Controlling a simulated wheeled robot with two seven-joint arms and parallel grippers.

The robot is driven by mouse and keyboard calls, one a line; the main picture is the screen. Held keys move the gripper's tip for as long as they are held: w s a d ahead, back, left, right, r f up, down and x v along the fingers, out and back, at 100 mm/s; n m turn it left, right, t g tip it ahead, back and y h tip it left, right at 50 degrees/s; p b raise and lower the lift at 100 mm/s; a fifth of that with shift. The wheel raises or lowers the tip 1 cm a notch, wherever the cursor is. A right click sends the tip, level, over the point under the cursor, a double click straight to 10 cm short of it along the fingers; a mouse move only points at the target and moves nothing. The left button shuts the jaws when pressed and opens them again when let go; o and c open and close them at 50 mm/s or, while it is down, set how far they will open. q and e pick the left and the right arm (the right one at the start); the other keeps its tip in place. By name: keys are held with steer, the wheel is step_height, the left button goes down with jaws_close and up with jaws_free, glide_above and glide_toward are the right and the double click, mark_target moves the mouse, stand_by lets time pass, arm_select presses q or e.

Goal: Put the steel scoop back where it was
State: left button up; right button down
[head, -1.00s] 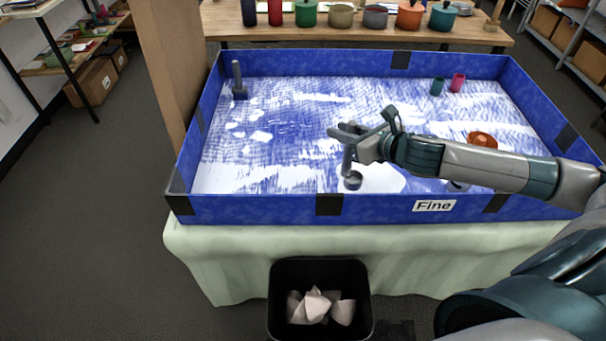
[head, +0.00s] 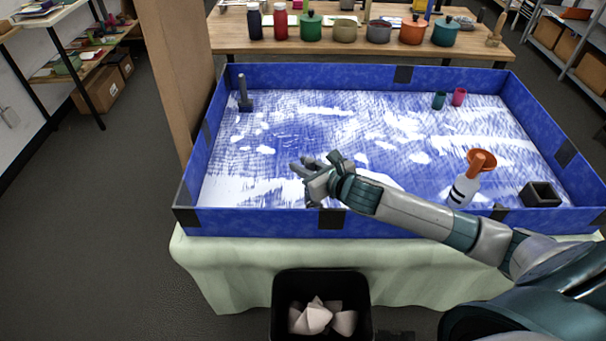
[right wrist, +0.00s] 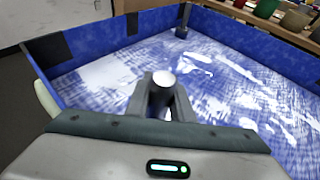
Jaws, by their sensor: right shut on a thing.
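My right gripper (head: 304,170) is low over the left front part of the blue-walled sand tray (head: 320,77). In the right wrist view, the gripper (right wrist: 163,98) is shut around an upright grey handle with a bright round end, which I take as the steel scoop (right wrist: 164,79). The scoop's bowl is hidden below the hand in both views, so I cannot tell whether it touches the sand. My left gripper is not in view.
A dark upright tool (head: 243,95) stands in the tray's back left corner. A green cup (head: 438,101) and a pink cup (head: 459,97) stand at the back right.

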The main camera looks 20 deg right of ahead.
step_height(320, 180, down, 4)
steer(key=shift+p, duration=0.5)
steer(key=shift+f, duration=0.15)
steer(key=c, duration=1.6)
jaws_free()
steer(key=shift+o, duration=0.2)
steer(key=b+v, duration=0.2)
steer(key=v, duration=1)
